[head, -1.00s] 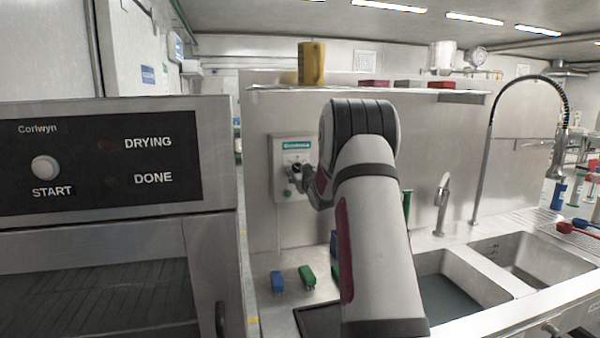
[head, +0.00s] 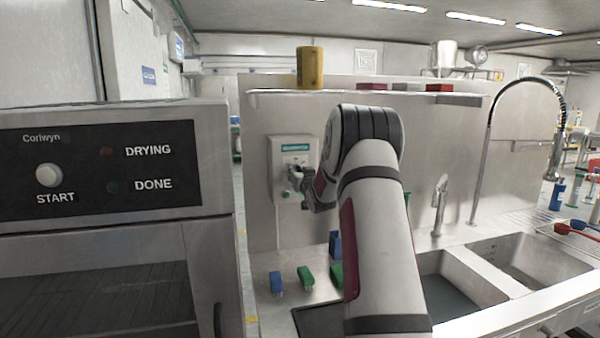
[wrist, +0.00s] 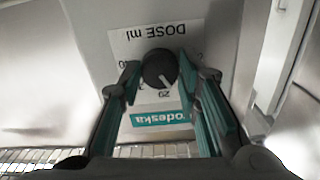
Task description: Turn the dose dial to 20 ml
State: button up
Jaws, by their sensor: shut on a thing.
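The dose dial (wrist: 159,68) is a round black knob with a white pointer line on a white panel marked "DOSE ml", which appears upside down in the wrist view. The pointer aims down and slightly right there, close to a number that looks like 20; the exact alignment is unclear. The wall box (head: 281,205) carrying the dial is at the centre left of the head view. My gripper (wrist: 158,70) is shut on the dial, one finger on each side. In the head view, my gripper (head: 297,178) covers most of the dial.
A steel machine with a START button (head: 49,175) stands at the left. A blue block (head: 276,282) and a green block (head: 305,277) lie on the counter below the box. A shelf (head: 380,97) with a yellow canister (head: 310,67) is above. Sinks (head: 535,262) are right.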

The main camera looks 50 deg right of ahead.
jog(key=m+p, duration=0.2)
jog(key=m, duration=0.3)
jog(key=shift+m, duration=0.3)
dwell(0.4)
jog(key=o, duration=1.1)
jog(key=shift+o, duration=0.2)
jog(key=shift+a, duration=0.1)
jog(key=v, duration=1.2)
jog(key=shift+f, duration=0.1)
